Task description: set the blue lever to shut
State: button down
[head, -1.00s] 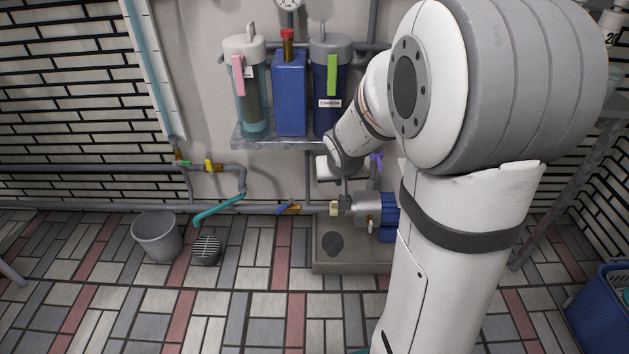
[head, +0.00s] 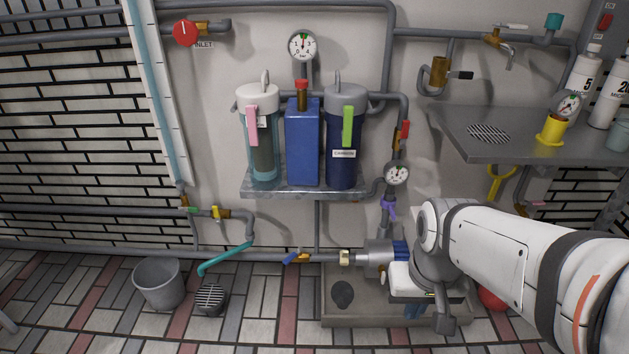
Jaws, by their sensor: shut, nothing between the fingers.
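The blue lever (head: 291,258) is on a small brass valve (head: 304,257) in the low horizontal pipe along the wall, left of the pump. It slants down to the left, at an angle to the pipe. My gripper (head: 414,310) is low at the right, in front of the pump and above its tray. It is shut and empty, well to the right of the blue lever and apart from it. Its fingertips are small and hard to make out. My arm comes in from the right and hides part of the pump.
The pump (head: 378,252) stands on a low tray (head: 340,317). A shelf (head: 300,190) with filter housings hangs above the pipe. A teal hose (head: 225,258), a grey bucket (head: 158,284) and a floor drain (head: 210,298) lie left. The floor before the lever is clear.

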aim_at(291, 257)
jog(key=z, duration=1.1)
jog(key=k, duration=1.1)
jog(key=u, duration=1.65)
jog(key=i, duration=1.5)
jog(key=u, duration=0.05)
